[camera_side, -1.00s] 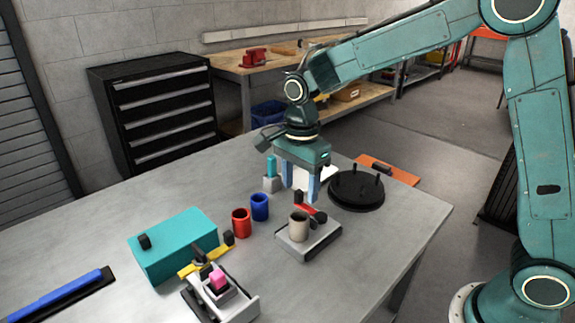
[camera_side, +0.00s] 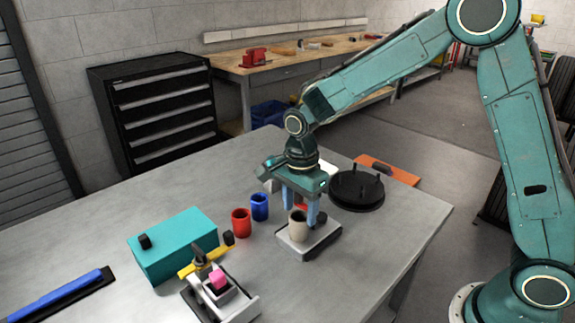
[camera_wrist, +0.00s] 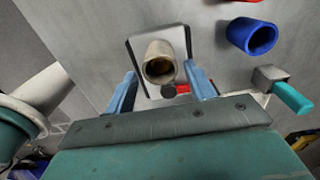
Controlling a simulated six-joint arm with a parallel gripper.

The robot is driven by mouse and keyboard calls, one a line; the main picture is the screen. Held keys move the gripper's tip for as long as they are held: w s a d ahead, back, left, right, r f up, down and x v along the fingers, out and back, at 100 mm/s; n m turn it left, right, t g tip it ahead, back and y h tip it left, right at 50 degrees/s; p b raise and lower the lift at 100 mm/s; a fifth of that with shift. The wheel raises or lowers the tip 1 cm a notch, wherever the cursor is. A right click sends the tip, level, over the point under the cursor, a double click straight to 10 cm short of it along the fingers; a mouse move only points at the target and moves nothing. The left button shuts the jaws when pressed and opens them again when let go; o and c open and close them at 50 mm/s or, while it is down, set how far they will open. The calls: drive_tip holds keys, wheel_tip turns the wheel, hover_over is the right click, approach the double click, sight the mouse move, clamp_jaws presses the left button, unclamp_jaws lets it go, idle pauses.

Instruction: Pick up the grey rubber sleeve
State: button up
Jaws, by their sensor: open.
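The grey rubber sleeve (camera_side: 298,228) is a beige-grey open cylinder standing upright on a light grey plate (camera_side: 322,238). In the wrist view the sleeve (camera_wrist: 157,50) shows its dark bore, lying between the lines of the two fingers and just past their tips. My gripper (camera_side: 300,214) is open and empty, pointing down, with its blue fingers just behind and at the sides of the sleeve's top. It also shows in the wrist view (camera_wrist: 160,72). I cannot tell whether a finger touches the sleeve.
A blue cylinder (camera_side: 260,208) and a red cylinder (camera_side: 241,223) stand left of the plate. A black round base with pegs (camera_side: 352,200) is at the right.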

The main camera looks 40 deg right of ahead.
drive_tip(key=shift+f, duration=1.35)
drive_tip(key=c, duration=0.7)
drive_tip(key=shift+r, duration=0.15)
drive_tip(key=shift+r, duration=3.85)
